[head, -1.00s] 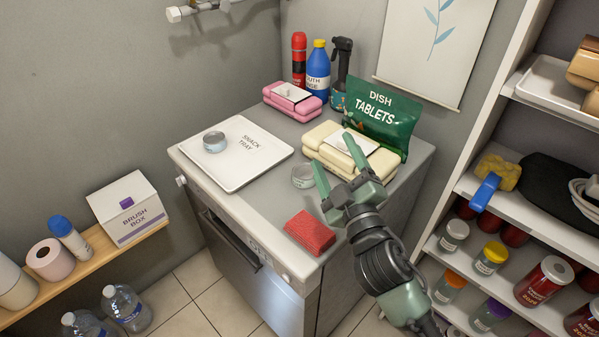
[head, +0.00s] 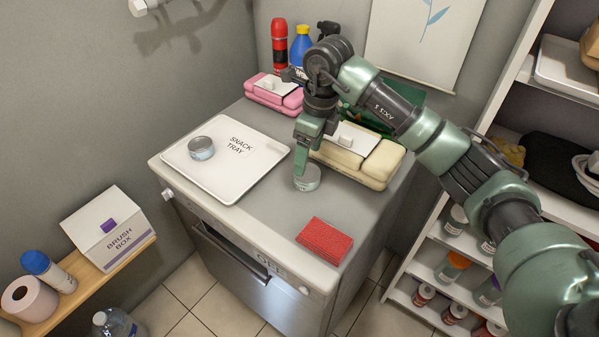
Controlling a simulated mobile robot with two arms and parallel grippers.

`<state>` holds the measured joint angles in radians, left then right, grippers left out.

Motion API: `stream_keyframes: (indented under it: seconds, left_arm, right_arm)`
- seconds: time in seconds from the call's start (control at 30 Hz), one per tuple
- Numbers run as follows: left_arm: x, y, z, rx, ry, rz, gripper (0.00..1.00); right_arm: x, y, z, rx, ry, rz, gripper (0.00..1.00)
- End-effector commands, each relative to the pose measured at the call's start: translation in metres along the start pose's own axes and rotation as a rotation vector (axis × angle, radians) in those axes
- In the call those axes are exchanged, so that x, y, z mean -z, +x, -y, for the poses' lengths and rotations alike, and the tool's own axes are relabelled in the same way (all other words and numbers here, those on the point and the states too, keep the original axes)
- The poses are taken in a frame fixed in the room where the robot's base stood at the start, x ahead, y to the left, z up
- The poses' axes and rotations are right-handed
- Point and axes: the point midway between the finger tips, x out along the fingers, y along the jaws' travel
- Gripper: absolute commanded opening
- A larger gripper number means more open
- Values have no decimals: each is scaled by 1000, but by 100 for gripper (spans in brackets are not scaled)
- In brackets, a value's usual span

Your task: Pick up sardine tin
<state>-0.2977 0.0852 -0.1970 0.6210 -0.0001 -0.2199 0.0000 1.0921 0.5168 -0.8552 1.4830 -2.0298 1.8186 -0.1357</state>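A small round grey tin (head: 308,180) sits on the appliance top, right of the snack tray. My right gripper (head: 302,168) points down at this tin, and a green finger overlaps its near-left side. The other finger is hidden or lined up behind, so I cannot tell how far the jaws are apart. A similar round tin (head: 201,148) stands on the white snack tray (head: 225,180). The tin labels are too small to read. My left gripper is out of view.
Cream packs (head: 375,165) lie just right of the tin. A red cloth or sponge (head: 325,240) lies near the front edge. Pink packs (head: 272,95) and bottles (head: 279,45) stand at the back. A shelf (head: 450,235) stands at right.

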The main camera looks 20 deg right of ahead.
Motion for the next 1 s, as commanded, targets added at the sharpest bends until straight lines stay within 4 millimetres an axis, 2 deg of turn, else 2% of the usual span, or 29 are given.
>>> stream_keyframes:
  seconds: [0.27,0.43,0.6,0.87,0.97,1.0]
  left_arm:
    - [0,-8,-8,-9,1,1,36]
    - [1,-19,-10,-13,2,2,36]
    - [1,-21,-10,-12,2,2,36]
    - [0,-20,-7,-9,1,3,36]
    - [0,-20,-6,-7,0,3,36]
    - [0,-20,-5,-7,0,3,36]
  right_arm:
    - [5,26,4,8,6,-22,71]
    - [5,51,6,5,5,-22,71]
    - [4,71,7,8,4,-18,71]
    - [4,75,7,10,3,-17,71]
    - [4,75,7,9,3,-17,46]
    - [4,74,7,9,3,-17,35]
